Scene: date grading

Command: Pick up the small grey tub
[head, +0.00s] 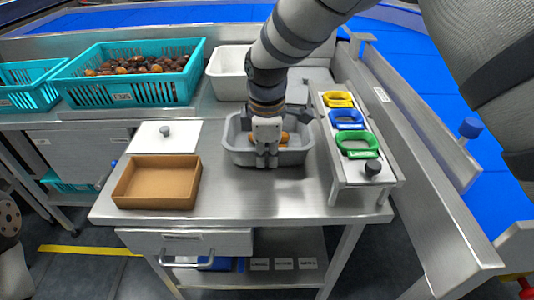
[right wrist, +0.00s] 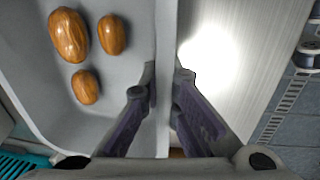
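The small grey tub (head: 298,157) sits on the steel table in the middle of the head view and looks level. Three brown dates lie in it; in the right wrist view they are at the left of the tub floor (right wrist: 125,75). My right gripper (head: 267,163) points down at the tub's near wall. The gripper hides part of the near wall. My left gripper is not in view.
A brown open box (head: 157,187) and a white scale (head: 165,137) stand left of the tub. A rack (head: 350,178) with yellow, blue and green rings stands close on the right. A white bin (head: 228,75) and teal date crates (head: 125,93) are behind. The table front is clear.

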